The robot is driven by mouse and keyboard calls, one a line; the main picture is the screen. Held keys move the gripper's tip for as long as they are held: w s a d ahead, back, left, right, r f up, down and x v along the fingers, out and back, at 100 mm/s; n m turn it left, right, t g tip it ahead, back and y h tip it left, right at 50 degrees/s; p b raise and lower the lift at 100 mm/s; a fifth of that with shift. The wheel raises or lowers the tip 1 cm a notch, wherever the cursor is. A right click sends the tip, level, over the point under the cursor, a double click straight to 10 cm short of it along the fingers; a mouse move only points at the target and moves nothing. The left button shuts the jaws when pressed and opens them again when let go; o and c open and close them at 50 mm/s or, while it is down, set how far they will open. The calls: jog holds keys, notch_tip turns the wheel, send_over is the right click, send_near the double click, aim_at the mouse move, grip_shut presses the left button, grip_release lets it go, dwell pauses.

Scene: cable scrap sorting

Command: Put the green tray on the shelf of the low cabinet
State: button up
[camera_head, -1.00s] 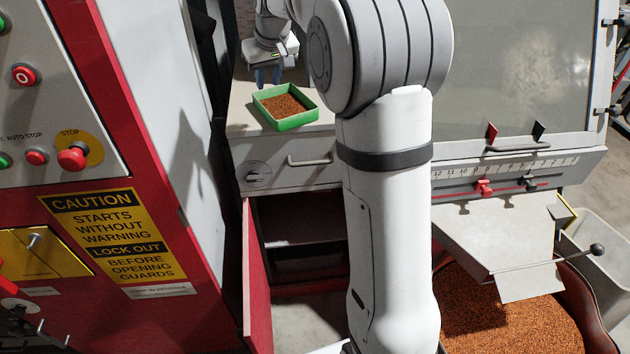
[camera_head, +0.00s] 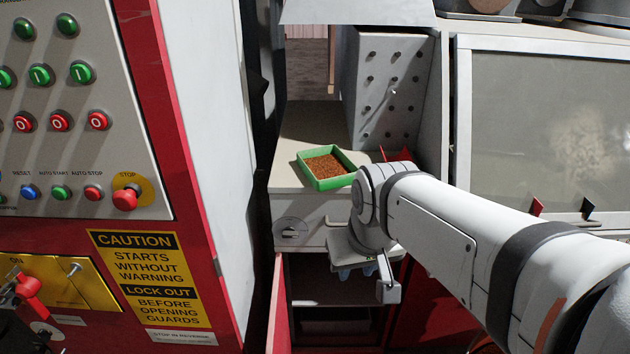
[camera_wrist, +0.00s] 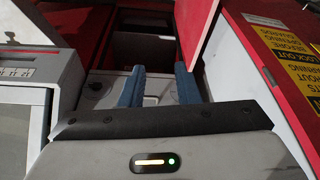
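The green tray (camera_head: 308,172), filled with reddish-brown granules, rests level on the pale top of the low cabinet (camera_head: 297,147). My gripper (camera_head: 357,272) is below and in front of the tray, before the cabinet's open front. Its blue fingers stand apart with nothing between them in the wrist view (camera_wrist: 160,72). The cabinet's lower compartment is open, and a shelf (camera_head: 325,303) shows inside it, partly in shadow. My arm hides part of the cabinet's right side. The tray is not visible in the wrist view.
A red cabinet door (camera_head: 279,312) stands open on the left. A drawer front (camera_head: 310,222) is above the opening. A control panel machine (camera_head: 140,200) borders the left.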

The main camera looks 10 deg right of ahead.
jog(key=w+r+n+t+b, duration=0.1)
jog(key=w+r+t+b, duration=0.15)
jog(key=w, duration=1.65)
jog(key=n+y, duration=0.1)
send_near(307, 167)
notch_tip(307, 167, down, 2)
jog(key=shift+t, duration=0.25)
jog(key=x, duration=0.2)
jog(key=p+x, duration=0.1)
jog(key=x, duration=0.2)
jog(key=w+x, duration=0.1)
jog(key=x, duration=0.1)
jog(key=shift+w+a, duration=0.15)
jog(key=shift+c, duration=0.2)
grip_shut()
jog(key=shift+r, duration=0.1)
